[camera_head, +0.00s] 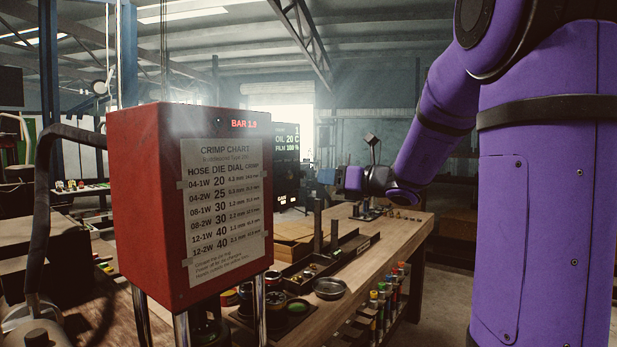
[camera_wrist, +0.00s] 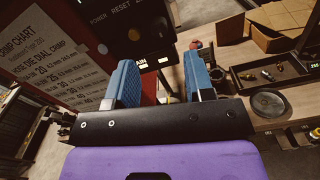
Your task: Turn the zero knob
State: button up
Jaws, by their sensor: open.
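The crimper's dark control panel (camera_wrist: 155,28) is at the top of the wrist view, with the words POWER and RESET and part of a further label cut off by the frame edge. A round orange-brown button (camera_wrist: 134,35) and a dark round control (camera_wrist: 102,48) sit on it. I cannot tell which control, if any, is the zero knob.
The red crimper housing (camera_head: 165,285) with its crimp chart (camera_head: 225,200) fills the left of the head view. The wooden bench (camera_head: 400,245) holds a shallow metal dish (camera_head: 329,288), also in the wrist view (camera_wrist: 269,103). A cardboard box (camera_wrist: 280,20) lies farther back.

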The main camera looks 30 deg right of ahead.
aim_at(304, 175)
jog(key=x, duration=0.6)
jog(key=shift+w+a, duration=0.15)
jog(key=shift+w, duration=0.25)
jog(key=shift+c, duration=0.3)
grip_shut()
